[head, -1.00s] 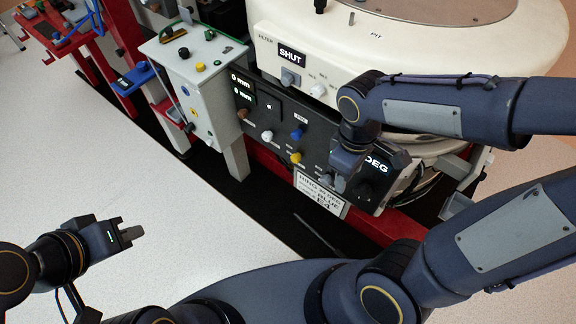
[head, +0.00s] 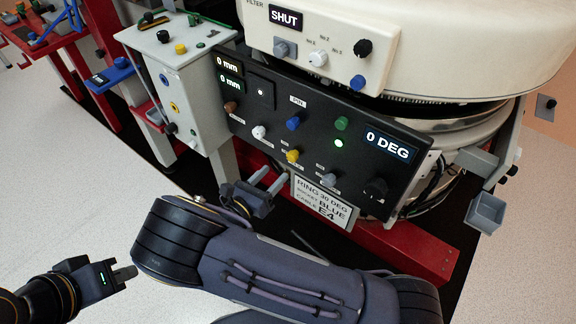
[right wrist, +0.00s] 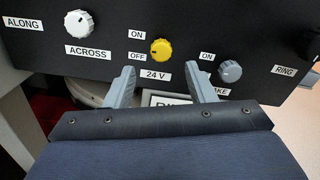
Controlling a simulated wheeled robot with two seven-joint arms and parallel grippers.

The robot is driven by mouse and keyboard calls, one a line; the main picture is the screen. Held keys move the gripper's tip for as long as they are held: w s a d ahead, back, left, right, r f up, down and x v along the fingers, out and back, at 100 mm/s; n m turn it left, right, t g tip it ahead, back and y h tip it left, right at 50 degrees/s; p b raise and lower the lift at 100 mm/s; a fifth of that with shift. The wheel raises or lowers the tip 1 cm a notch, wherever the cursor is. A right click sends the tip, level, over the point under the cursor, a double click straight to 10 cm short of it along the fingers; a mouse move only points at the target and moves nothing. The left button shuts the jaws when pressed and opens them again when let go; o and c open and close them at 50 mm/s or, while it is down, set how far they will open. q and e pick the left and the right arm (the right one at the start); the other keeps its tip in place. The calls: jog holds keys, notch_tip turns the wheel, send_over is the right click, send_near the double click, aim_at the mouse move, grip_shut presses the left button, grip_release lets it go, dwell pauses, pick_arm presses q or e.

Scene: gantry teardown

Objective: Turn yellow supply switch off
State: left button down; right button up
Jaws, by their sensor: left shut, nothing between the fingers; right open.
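The yellow supply switch (head: 293,156) is a small knob low on the black control panel. It also shows in the right wrist view (right wrist: 161,50), with ON and OFF labels to its left and 24 V below it; I cannot tell which label it points to. My right gripper (head: 270,179) is open and empty, below and a little left of the switch in the head view. In the right wrist view its fingertips (right wrist: 160,74) are spread below the yellow knob, one on each side, apparently not touching it. My left gripper (head: 124,274) is shut and empty at the lower left.
The black panel (head: 262,122) carries other knobs close by: a white one (head: 259,132), a grey one (head: 329,180) and a blue one (head: 293,123). A sign (head: 322,203) hangs below it. A grey box (head: 180,90) stands to the left. The floor at left is clear.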

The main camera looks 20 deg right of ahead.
aim_at(290, 158)
jog(key=b+x, duration=0.1)
jog(key=x, duration=0.6)
jog(key=shift+w+d, duration=0.15)
jog(key=shift+d, duration=0.1)
jog(key=c, duration=1)
